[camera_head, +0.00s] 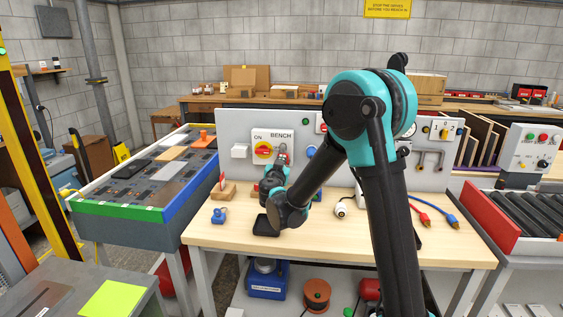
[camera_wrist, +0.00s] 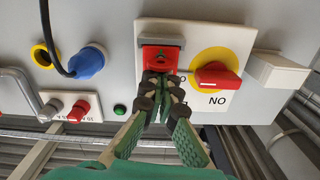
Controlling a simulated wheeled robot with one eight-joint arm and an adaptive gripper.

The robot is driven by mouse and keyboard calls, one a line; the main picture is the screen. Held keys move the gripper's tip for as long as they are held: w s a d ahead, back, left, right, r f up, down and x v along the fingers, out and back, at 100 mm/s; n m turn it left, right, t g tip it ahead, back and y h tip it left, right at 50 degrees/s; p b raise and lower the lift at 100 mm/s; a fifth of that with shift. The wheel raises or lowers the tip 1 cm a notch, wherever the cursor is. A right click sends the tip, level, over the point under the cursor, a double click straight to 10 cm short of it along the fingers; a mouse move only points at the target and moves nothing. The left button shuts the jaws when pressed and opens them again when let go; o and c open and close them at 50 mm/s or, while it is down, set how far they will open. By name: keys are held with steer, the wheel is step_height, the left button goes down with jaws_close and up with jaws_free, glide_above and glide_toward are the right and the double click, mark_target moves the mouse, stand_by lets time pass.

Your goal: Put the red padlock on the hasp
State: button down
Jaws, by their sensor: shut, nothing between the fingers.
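The red padlock (camera_wrist: 157,59) shows in the wrist view as a red block with a dark mark, against the white switch plate. A grey piece (camera_wrist: 160,33) that looks like part of the hasp adjoins it. My gripper (camera_wrist: 163,78) is shut and empty, its fingertips right at the red block's edge. They hide the shackle area, so I cannot tell whether the shackle passes through the hasp.
A red rotary switch (camera_wrist: 217,76) on a yellow disc sits beside the hasp. A white box (camera_wrist: 278,70) and a blue plug with cable (camera_wrist: 87,62) flank the plate. A blue padlock-like object (camera_head: 219,215) stands on the wooden bench (camera_head: 345,250).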

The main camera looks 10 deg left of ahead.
steer(key=shift+w, duration=0.6)
